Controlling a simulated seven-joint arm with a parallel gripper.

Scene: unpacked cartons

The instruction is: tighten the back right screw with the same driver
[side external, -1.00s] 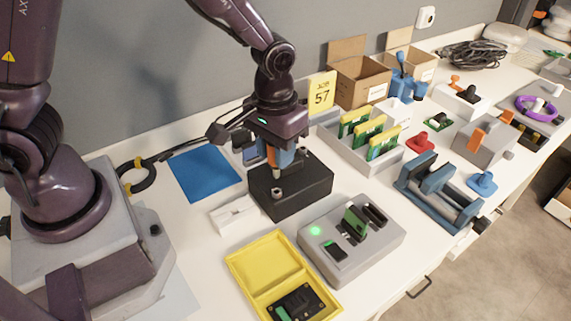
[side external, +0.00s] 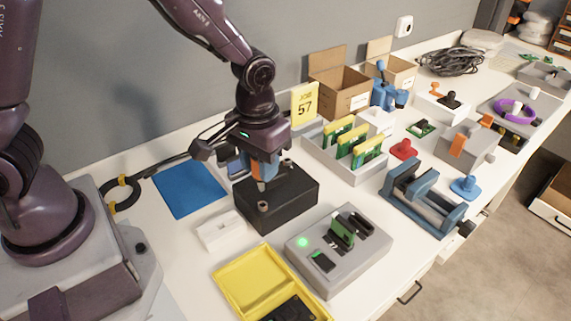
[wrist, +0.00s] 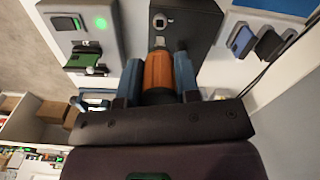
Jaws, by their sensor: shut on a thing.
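My gripper (side external: 266,172) is shut on a driver with an orange handle (wrist: 158,72), held upright over the black block (side external: 290,205). The block also shows in the wrist view (wrist: 198,28). The driver's pale shaft (wrist: 159,43) points at the block; I cannot tell whether its tip touches anything. One screw (side external: 263,207) stands at the block's near left corner, and another (side external: 287,163) shows at its back edge, right of my gripper. A screw head (wrist: 160,20) shows beyond the tip in the wrist view. The gripper hides part of the block's top.
A grey tester with a green light (side external: 325,270) stands in front of the block, beside an open yellow case (side external: 250,278). A white box (side external: 220,232) is at the left, near a blue mat (side external: 190,189). A tray of green cards (side external: 372,174) stands behind right.

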